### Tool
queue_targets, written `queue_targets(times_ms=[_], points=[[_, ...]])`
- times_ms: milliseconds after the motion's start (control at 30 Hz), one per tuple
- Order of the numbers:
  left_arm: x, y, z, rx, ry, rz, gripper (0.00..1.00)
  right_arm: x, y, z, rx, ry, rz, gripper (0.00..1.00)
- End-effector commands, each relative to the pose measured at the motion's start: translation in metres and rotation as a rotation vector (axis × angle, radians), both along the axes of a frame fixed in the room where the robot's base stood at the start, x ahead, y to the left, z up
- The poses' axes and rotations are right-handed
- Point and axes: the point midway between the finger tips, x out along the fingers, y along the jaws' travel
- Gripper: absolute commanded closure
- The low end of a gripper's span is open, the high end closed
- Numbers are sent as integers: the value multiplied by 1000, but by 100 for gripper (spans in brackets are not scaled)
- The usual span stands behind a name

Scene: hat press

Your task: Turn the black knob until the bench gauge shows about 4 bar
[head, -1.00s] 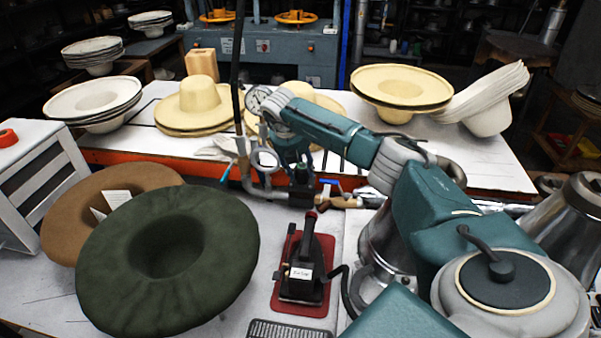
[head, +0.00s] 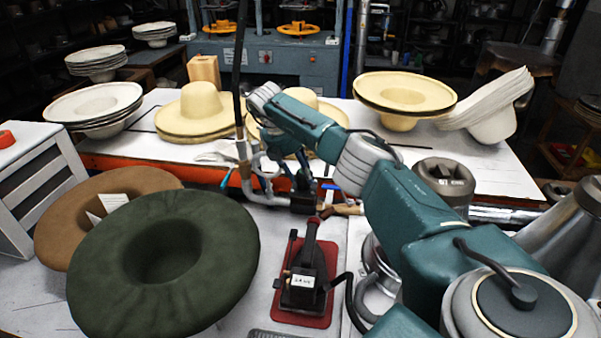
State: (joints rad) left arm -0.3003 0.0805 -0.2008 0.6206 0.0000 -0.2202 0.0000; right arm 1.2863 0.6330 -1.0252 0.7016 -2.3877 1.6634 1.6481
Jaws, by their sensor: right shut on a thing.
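My right arm reaches in from the right, and its gripper (head: 299,182) points down at the pipework in the middle of the bench. The gripper is shut on the black knob, which its fingers mostly hide. A dark valve body (head: 303,204) shows just below the fingers. The gauge face is hidden behind my right wrist, so its reading cannot be seen. My left gripper is out of view.
A dark green felt hat (head: 165,300) and a brown one (head: 65,225) lie at the left. A black iron (head: 303,282) stands on a red pad in front of the valve.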

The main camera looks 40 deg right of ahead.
Motion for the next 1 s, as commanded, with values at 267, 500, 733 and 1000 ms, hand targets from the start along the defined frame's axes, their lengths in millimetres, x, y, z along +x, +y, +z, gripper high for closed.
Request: queue_targets(times_ms=[267,500,733,1000], points=[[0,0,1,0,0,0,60,-1,-8,5,-16,-4,-7,84],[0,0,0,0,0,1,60,-1,-5,3,-11,-2,-4,41],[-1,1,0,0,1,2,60,-1,-4,8,-11,-2,-3,41],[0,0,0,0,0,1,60,4,40,15,-9,-3,0,41]])
